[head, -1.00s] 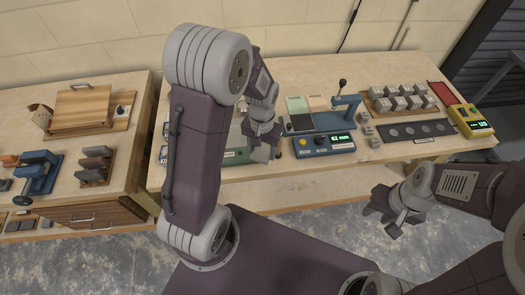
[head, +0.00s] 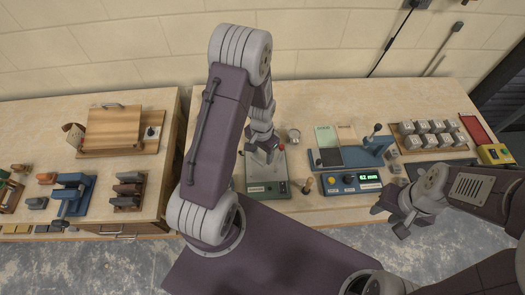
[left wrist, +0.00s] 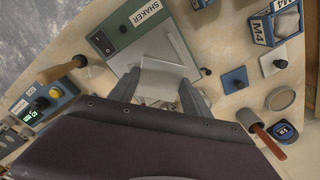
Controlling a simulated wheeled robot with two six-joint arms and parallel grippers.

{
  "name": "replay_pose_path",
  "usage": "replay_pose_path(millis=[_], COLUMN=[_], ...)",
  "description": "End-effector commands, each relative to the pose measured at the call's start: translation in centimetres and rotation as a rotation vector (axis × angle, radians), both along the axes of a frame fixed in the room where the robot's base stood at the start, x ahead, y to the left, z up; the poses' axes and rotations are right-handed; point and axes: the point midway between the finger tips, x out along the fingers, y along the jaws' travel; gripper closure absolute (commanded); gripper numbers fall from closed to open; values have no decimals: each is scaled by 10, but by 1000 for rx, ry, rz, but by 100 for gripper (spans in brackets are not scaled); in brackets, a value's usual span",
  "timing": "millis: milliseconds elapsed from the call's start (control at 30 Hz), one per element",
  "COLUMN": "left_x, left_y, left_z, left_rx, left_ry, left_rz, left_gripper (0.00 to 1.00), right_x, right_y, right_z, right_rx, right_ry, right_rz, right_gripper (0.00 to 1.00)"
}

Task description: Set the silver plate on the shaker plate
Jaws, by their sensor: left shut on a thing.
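The shaker (head: 268,188) is a green box with a light grey shaker plate on top, on the table below my left arm. Its label shows in the left wrist view, and the shaker plate (left wrist: 181,48) shows there beyond my fingers. My left gripper (head: 263,146) is over the shaker. In the left wrist view my left gripper (left wrist: 160,92) is shut on the silver plate (left wrist: 163,68), which overlaps the shaker plate in the picture. I cannot tell whether the two touch. My right gripper (head: 391,217) hangs in front of the table, apparently open and empty.
A blue device with a lit display (head: 352,183) stands right of the shaker. A round tin (left wrist: 281,98), a red-handled tool (left wrist: 267,140) and an M4 tub (left wrist: 275,25) are near the shaker. A wooden board (head: 113,130) lies on the left table.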

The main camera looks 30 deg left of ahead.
Motion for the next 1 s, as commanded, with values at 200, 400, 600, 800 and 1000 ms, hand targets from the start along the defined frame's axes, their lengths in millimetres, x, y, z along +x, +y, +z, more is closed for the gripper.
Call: replay_pose_path(millis=[200, 400, 600, 800, 1000], left_x=[0, 0, 0, 0, 0], left_y=[0, 0, 0, 0, 0], left_z=[-27, -55, -65, -64, -65], left_rx=[0, 0, 0, 0, 0], left_ry=[1, 0, -1, 0, 0], left_rz=[0, 0, 0, 0, 0], left_gripper=[100, 100, 100, 100, 100], right_x=[0, 0, 0, 0, 0], right_y=[0, 0, 0, 0, 0], right_z=[-25, -50, -59, -57, -58], right_rx=[0, 0, 0, 0, 0], right_ry=[0, 0, 0, 0, 0], right_rz=[0, 0, 0, 0, 0], right_gripper=[64, 64, 64, 64, 64])
